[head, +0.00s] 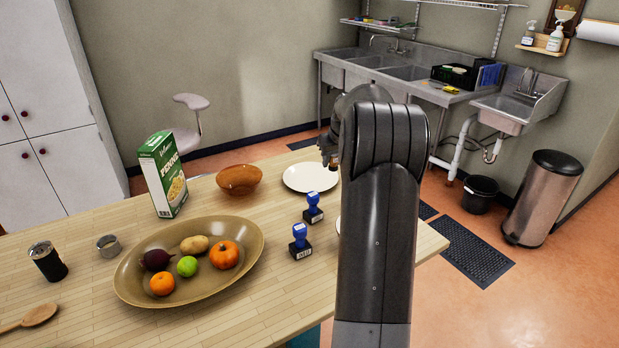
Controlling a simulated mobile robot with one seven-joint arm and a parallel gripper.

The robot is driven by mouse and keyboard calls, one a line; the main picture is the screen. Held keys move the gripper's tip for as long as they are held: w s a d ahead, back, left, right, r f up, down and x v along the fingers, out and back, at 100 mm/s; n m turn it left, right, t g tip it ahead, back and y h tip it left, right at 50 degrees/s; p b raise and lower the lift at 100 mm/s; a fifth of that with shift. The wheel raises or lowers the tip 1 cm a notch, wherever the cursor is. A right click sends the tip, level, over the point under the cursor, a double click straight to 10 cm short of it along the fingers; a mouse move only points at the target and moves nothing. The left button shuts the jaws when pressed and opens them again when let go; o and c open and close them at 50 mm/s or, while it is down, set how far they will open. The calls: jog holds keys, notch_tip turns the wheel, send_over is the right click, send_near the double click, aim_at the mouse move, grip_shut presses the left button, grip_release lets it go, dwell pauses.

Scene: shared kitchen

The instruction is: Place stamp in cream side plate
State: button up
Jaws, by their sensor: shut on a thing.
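Two stamps with blue handles and dark bases stand on the wooden table: one stamp (313,209) just in front of a pale plate, the other stamp (300,242) nearer me. The pale, cream-white plate (308,178) lies flat and looks empty. A sliver of a second pale plate (338,225) shows beside my arm, which hides most of it. My gripper (331,160) is over the right side of the far plate, shut on a small brown thing (333,166). It is too small and covered to tell what it is.
A large oval tray (128,283) holds fruit and vegetables. A brown bowl (239,180) and a green pasta box (163,175) stand behind it. A dark jar (47,262), a metal cup (109,246) and a wooden spoon (38,315) are at the left. Sinks (410,72) are beyond.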

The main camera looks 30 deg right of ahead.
jog(key=s+d, duration=0.2)
jog(key=d, duration=0.1)
send_over(309, 186)
jog(key=s, duration=0.2)
notch_tip(309, 186, down, 6)
jog(key=shift+a+f, duration=0.15)
jog(key=shift+f, duration=2.05)
jog(key=shift+f, duration=0.1)
jog(key=shift+f, duration=0.1)
jog(key=o, duration=1)
